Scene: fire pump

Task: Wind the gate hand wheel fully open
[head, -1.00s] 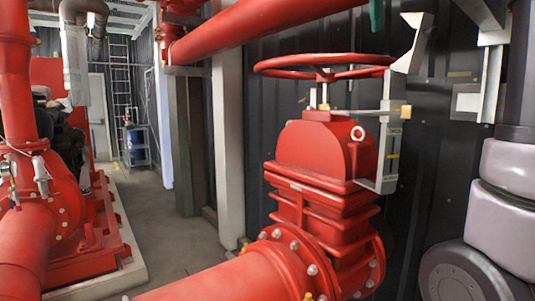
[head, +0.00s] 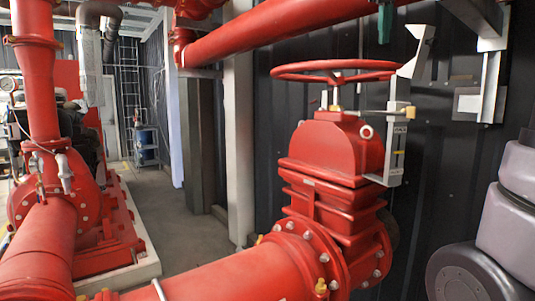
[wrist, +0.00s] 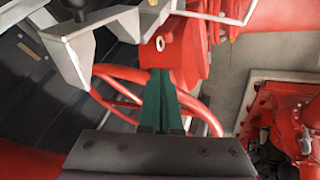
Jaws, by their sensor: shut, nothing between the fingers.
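The gate hand wheel (head: 333,70) is a red, flat-lying wheel on a stem above the red gate valve body (head: 333,148). A grey bracket (head: 397,140) stands beside the valve on its right. My gripper's green fingers (head: 385,20) show at the top of the head view, above the wheel's right side and apart from it there. In the wrist view my gripper (wrist: 160,78) is shut, its green fingers together and empty. The wheel rim (wrist: 120,75) shows behind and to both sides of them. Whether they touch the wheel is unclear.
A red overhead pipe (head: 280,38) runs behind and above the wheel. A dark ribbed wall (head: 440,150) stands close behind the valve. A large red pipe (head: 215,275) lies in front. Open floor (head: 185,220) is at the left, beside the red pump (head: 100,230).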

